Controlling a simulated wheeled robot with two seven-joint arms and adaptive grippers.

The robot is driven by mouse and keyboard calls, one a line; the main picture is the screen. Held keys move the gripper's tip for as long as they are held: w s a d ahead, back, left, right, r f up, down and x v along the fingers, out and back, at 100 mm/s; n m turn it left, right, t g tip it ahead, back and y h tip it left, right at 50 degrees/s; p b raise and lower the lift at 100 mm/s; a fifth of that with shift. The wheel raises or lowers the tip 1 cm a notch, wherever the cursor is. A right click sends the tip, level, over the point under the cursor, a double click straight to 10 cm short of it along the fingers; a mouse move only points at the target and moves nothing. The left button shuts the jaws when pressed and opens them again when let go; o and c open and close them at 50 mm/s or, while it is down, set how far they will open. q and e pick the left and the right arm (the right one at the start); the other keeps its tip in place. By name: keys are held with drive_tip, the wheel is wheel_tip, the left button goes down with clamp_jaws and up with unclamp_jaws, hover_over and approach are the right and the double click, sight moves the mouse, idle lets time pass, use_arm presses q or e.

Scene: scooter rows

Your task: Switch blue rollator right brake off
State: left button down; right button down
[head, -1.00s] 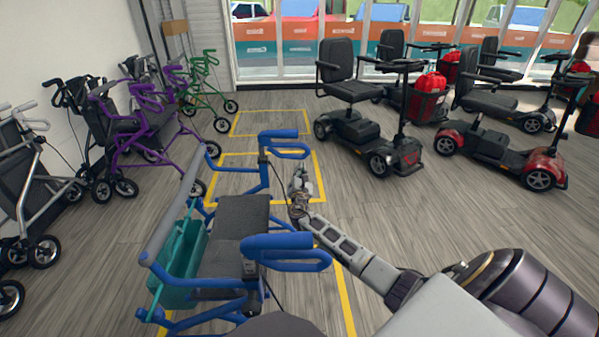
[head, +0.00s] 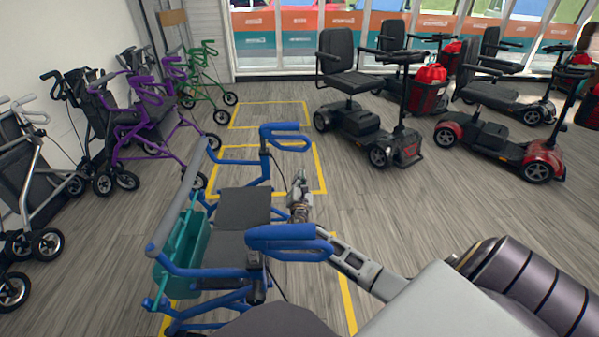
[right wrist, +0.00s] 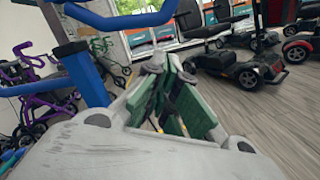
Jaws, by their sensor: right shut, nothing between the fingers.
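The blue rollator stands upright in front of me, with a dark seat (head: 243,208) and a teal bag (head: 182,255). Its far handle (head: 285,130) and near handle (head: 290,238) each have a blue loop lever below the grip. I cannot tell the brake setting. My right gripper (head: 299,183) is shut and empty, just right of the seat, between the two handles. The near handle partly covers my right arm. In the right wrist view the closed fingers (right wrist: 160,72) are beside a blue upright tube (right wrist: 84,72), with a blue handle (right wrist: 120,17) above. My left gripper is not in view.
A purple rollator (head: 150,125), a green one (head: 203,82) and grey ones stand along the left wall. Mobility scooters (head: 360,115) stand at the right and back. Yellow floor lines (head: 322,170) mark bays. The floor right of the blue rollator is clear.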

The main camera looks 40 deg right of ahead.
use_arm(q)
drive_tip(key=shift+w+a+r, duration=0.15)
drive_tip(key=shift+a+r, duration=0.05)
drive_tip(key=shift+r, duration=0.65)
use_arm(e)
drive_tip(key=v, duration=0.2)
drive_tip(key=shift+s+a, duration=0.15)
drive_tip(key=shift+s, duration=0.1)
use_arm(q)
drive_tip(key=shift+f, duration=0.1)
